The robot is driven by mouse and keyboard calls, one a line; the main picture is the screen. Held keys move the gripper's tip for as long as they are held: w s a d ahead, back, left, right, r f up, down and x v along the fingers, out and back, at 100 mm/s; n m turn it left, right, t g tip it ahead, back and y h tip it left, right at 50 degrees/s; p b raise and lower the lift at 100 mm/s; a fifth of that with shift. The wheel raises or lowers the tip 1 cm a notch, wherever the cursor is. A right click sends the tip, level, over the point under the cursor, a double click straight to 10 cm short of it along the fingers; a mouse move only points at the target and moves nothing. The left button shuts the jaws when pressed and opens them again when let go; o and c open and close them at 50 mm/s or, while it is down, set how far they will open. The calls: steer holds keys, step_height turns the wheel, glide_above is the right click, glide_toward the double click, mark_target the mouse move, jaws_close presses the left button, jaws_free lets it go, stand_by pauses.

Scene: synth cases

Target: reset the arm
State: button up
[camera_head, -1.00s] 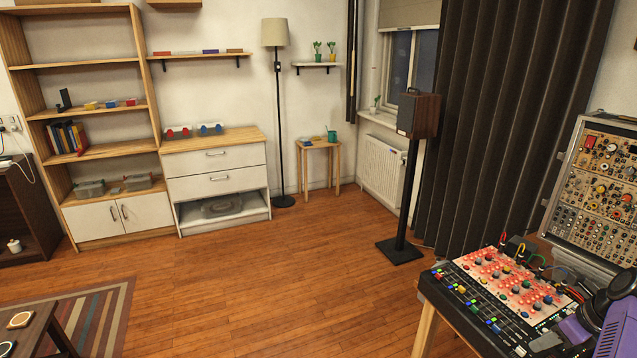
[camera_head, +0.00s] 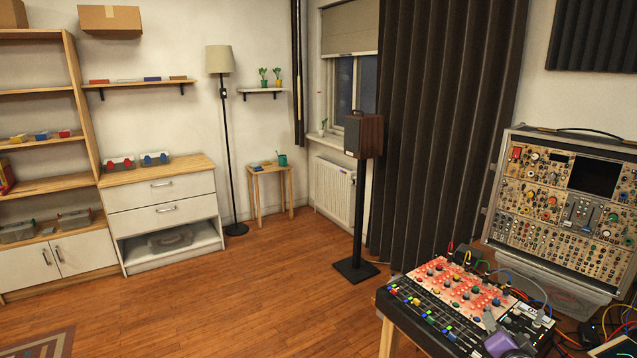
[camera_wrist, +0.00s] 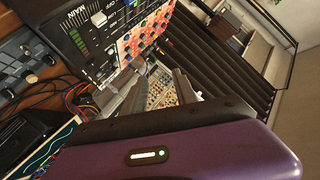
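In the wrist view my gripper (camera_wrist: 158,82) shows as two grey fingers beyond a purple and black housing. The fingers are apart, and a knob-covered panel shows between them. Nothing is seen held. In the head view a purple part of my arm (camera_head: 500,343) shows at the bottom right, over the near edge of the synth table. The fingers are not clear there. I cannot tell how high the gripper is above the gear.
A red-panelled synth (camera_head: 460,286) with sliders lies on the table at right, with patch cables around it. A modular case (camera_head: 560,215) stands behind it. A speaker on a stand (camera_head: 363,135) is beyond the table. The wooden floor (camera_head: 230,305) at left is clear.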

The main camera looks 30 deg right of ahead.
steer(key=s+a+r+n+t+y, duration=0.15)
steer(key=s+a+n, duration=0.25)
steer(key=a, duration=0.6)
steer(key=s+a+r+n+t+y, duration=0.1)
steer(key=s+a+n+t+y, duration=0.25)
steer(key=a, duration=0.65)
steer(key=s+a+r+n+t, duration=0.15)
steer(key=s+a+n, duration=0.35)
steer(key=a, duration=0.5)
steer(key=s+a+f+n+g+y, duration=0.1)
steer(key=s+a+n+y, duration=0.3)
steer(key=s+a, duration=0.8)
steer(key=shift+s+a+g+y+b, duration=0.3)
steer(key=shift+s+g+y, duration=0.35)
steer(key=shift+s, duration=0.5)
steer(key=shift+f, duration=0.1)
